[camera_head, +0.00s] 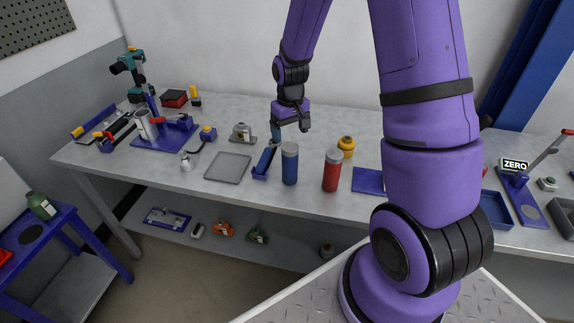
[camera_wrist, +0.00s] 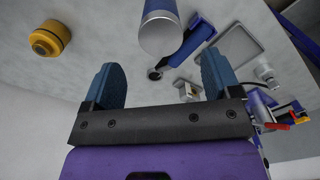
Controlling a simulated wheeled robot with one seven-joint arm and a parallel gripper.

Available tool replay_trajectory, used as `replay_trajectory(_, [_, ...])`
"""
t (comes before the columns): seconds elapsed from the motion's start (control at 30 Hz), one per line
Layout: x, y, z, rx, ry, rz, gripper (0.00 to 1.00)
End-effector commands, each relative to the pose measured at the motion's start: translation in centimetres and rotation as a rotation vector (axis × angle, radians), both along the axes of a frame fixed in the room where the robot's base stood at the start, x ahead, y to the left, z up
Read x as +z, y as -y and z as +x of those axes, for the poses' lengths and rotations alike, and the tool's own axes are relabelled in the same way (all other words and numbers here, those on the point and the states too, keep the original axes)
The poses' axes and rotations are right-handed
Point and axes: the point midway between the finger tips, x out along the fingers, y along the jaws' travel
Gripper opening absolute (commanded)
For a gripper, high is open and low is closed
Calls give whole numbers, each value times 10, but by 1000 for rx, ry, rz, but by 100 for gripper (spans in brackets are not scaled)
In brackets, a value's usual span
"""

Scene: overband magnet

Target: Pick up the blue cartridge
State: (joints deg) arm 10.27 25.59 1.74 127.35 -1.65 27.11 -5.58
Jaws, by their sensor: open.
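The blue cartridge (camera_head: 289,168) is a blue cylinder with a grey top, standing upright on the workbench near its front edge. In the wrist view the blue cartridge (camera_wrist: 161,30) shows at the top middle, ahead of and roughly between the finger lines. My gripper (camera_head: 290,128) is above and behind the cartridge in the head view, apart from it. In the wrist view my gripper (camera_wrist: 163,82) has its blue fingers wide apart with nothing between them.
A red cylinder (camera_head: 332,170) stands right of the cartridge, with a yellow round part (camera_head: 346,145) behind. A blue angled holder (camera_head: 264,162) is close on the left, beside a grey tray (camera_head: 228,167). A blue plate (camera_head: 368,181) lies farther right.

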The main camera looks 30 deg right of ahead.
Motion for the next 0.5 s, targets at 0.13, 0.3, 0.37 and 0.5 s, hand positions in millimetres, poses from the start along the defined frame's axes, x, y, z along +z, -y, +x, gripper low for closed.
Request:
replay_trajectory(0.13, [-23,0,-1,0,-3,0,83])
replay_trajectory(0.3, [-41,0,-1,0,-2,0,83])
replay_trajectory(0.37, [-43,0,-1,0,0,0,83])
replay_trajectory(0.5, [-52,-1,-2,0,-2,0,83])
